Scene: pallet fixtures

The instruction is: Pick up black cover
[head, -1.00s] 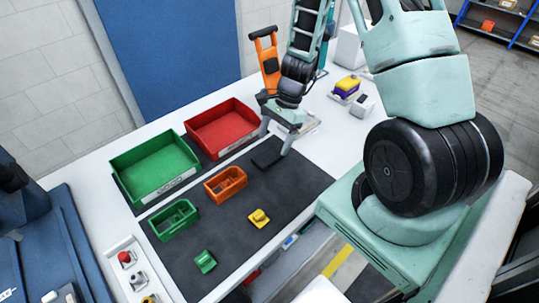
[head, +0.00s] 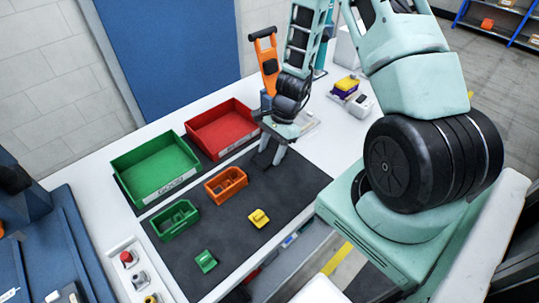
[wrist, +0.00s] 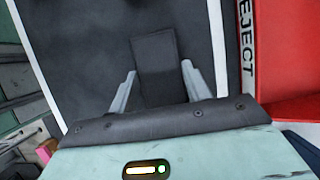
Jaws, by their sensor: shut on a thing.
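The black cover (wrist: 154,55) is a flat dark rectangular piece, seen in the wrist view between the two grey fingers of my gripper (wrist: 159,70). In the head view my gripper (head: 270,158) is low over the dark mat (head: 290,185), near its far right part. The fingers are shut on the cover. In the head view the cover is mostly hidden by the fingers and blends with the mat, so I cannot tell whether it is clear of the mat.
A red bin (head: 222,127) labelled REJECT stands beside the gripper, with a green bin (head: 155,167) to its left. A small orange bin (head: 226,184), a small green bin (head: 175,219), a yellow part (head: 259,218) and a green part (head: 206,261) sit on the mat.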

